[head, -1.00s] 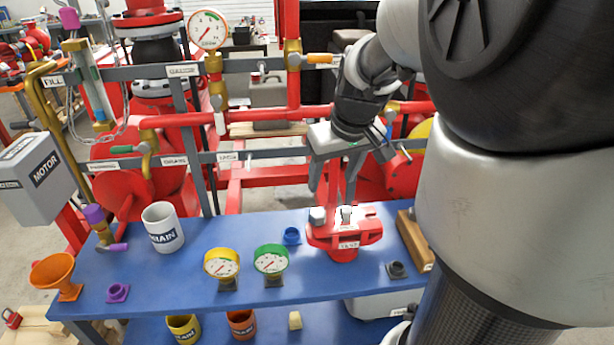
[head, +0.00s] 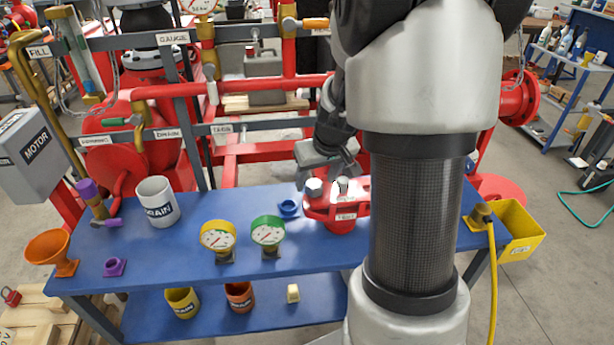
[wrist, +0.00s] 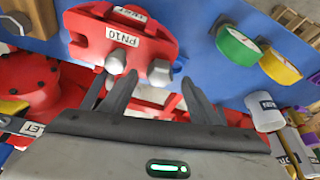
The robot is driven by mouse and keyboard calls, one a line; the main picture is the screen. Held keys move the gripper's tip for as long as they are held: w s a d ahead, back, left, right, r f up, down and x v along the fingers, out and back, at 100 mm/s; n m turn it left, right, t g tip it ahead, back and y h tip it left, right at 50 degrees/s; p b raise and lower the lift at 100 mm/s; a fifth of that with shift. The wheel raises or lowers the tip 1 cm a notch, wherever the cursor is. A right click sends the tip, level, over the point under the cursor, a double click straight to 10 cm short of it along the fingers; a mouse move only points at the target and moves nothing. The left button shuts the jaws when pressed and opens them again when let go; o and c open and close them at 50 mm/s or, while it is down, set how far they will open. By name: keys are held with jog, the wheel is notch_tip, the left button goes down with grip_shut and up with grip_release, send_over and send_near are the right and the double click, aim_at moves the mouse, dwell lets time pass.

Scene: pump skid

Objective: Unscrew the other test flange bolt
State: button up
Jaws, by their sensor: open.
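The red test flange (head: 343,222), labelled PN10 in the wrist view (wrist: 90,42), stands on the blue bench. Two grey bolt heads show on it, a left one (head: 314,187) and a right one (head: 343,185) in the head view. In the wrist view one bolt (wrist: 160,72) lies between the lines of the fingers, and the other bolt (wrist: 118,61) is just beyond the left finger's tip. My gripper (head: 328,174) is open and empty, just behind the bolts; its fingers (wrist: 160,88) partly show. Contact with either bolt cannot be told.
A yellow gauge (head: 217,236), a green gauge (head: 268,231), a blue fitting (head: 289,207) and a white DRAIN mug (head: 157,202) stand left of the flange. Red and grey pipework (head: 260,131) runs behind.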

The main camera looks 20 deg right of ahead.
aim_at(314, 197)
jog(key=shift+x, duration=1.2)
jog(key=c, duration=1.2)
jog(key=shift+o, duration=0.2)
jog(key=shift+f+b, duration=0.15)
jog(key=shift+b, duration=0.45)
jog(key=n+y+b, duration=0.1)
jog(key=n+b, duration=0.1)
jog(key=b, duration=0.2)
